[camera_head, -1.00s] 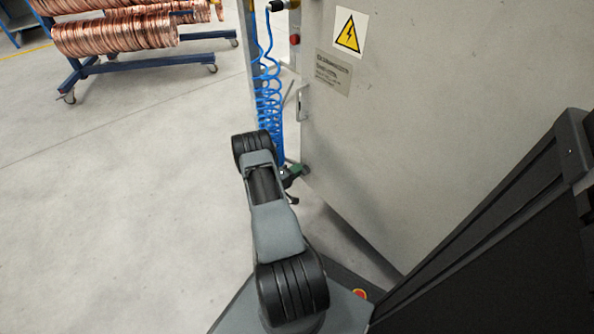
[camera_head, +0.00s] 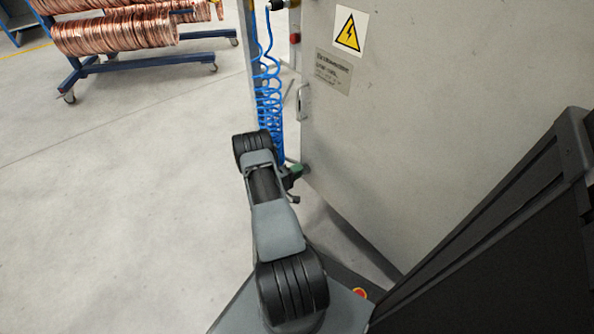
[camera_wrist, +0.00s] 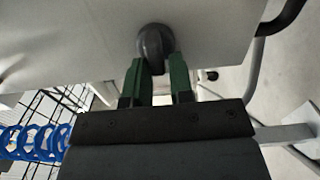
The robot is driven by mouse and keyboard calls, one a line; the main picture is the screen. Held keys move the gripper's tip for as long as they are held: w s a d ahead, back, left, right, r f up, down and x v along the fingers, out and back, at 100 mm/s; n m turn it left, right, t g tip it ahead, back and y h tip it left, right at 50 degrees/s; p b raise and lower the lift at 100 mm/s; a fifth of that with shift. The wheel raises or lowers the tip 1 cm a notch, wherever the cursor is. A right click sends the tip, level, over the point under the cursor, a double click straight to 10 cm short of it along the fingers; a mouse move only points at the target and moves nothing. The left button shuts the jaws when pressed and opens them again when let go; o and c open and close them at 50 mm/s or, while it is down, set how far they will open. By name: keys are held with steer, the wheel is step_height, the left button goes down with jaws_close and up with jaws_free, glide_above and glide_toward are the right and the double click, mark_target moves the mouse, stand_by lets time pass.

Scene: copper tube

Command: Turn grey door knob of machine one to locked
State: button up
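A dark grey rounded knob (camera_wrist: 155,40) sits on a pale panel (camera_wrist: 90,35) in the upper middle of the wrist view. My gripper (camera_wrist: 157,62) has two green fingers, apart from each other, with their tips at the lower part of the knob, one on each side. Pale background shows in the gap behind the tips. Whether both fingers press on the knob cannot be told. In the head view the machine's large grey panel (camera_head: 420,110) fills the right side. My gripper is largely hidden there behind my arm, and this knob cannot be made out.
A blue coiled hose (camera_head: 268,100) hangs beside the panel's left edge, close to my arm; it also shows in the wrist view (camera_wrist: 30,140). A metal handle (camera_head: 303,101) is on that edge. A blue rack with copper coils (camera_head: 115,32) stands upper left. The floor at left is clear.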

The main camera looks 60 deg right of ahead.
steer(key=o, duration=0.3)
steer(key=shift+w, duration=0.1)
steer(key=shift+r, duration=0.1)
steer(key=p+v, duration=0.3)
steer(key=v, duration=1.1)
steer(key=shift+p, duration=0.35)
